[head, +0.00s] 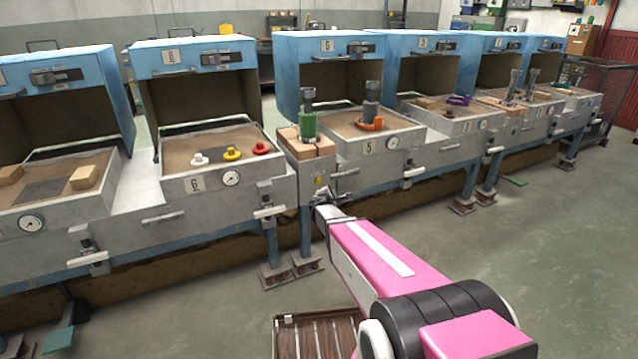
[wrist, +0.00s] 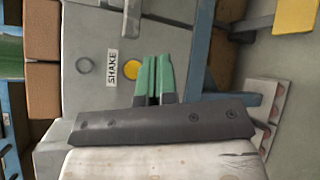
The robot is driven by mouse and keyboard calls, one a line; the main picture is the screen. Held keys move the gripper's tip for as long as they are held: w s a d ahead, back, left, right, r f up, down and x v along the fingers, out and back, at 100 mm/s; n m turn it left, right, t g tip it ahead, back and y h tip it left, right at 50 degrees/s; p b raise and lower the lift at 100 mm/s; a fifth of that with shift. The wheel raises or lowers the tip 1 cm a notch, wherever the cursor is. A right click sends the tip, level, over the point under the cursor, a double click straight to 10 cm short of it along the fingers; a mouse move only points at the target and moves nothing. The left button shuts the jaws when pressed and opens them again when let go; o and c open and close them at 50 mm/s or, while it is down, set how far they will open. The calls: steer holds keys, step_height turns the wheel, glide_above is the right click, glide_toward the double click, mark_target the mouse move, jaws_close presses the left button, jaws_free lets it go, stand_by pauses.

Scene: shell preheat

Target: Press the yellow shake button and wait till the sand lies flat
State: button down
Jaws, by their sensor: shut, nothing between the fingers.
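The yellow shake button (wrist: 132,70) shows in the wrist view on a grey panel, beside a SHAKE label (wrist: 112,66). In the head view it is a small yellow spot (head: 319,180) on the panel between boxes 6 and 5. My gripper (wrist: 156,58) is shut and empty, its green fingers side by side. Its tips appear close beside the button; I cannot tell whether they touch the panel. In the head view my gripper (head: 321,197) is small, just below the button. Sand (head: 345,122) in box 5 holds an orange clamp-like piece (head: 372,125); sand in box 6 (head: 205,145) holds white, yellow and red pieces.
A green-based tool (head: 308,122) stands on tan blocks (head: 305,142) above the panel. Blue hoods (head: 194,55) stand open over the boxes. A grey round fitting (wrist: 84,65) sits near the label. A slatted wooden crate (head: 316,335) is on the floor; floor to the right is clear.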

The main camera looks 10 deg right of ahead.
steer(key=shift+w+a, duration=0.45)
steer(key=shift+w, duration=0.9)
steer(key=shift+w+a, duration=0.4)
steer(key=shift+w, duration=0.9)
steer(key=shift+w+a, duration=0.45)
steer(key=shift+w, duration=0.9)
steer(key=shift+w, duration=0.15)
steer(key=shift+w+a, duration=0.1)
steer(key=shift+w, duration=0.15)
steer(key=shift+w+a, duration=0.15)
steer(key=shift+w, duration=0.25)
steer(key=shift+s+d, duration=0.25)
steer(key=shift+s, duration=0.6)
steer(key=shift+s+d, duration=0.25)
steer(key=shift+s, duration=0.55)
steer(key=shift+s+d, duration=0.3)
steer(key=shift+s, duration=0.45)
steer(key=shift+s+d, duration=0.25)
steer(key=shift+s, duration=0.55)
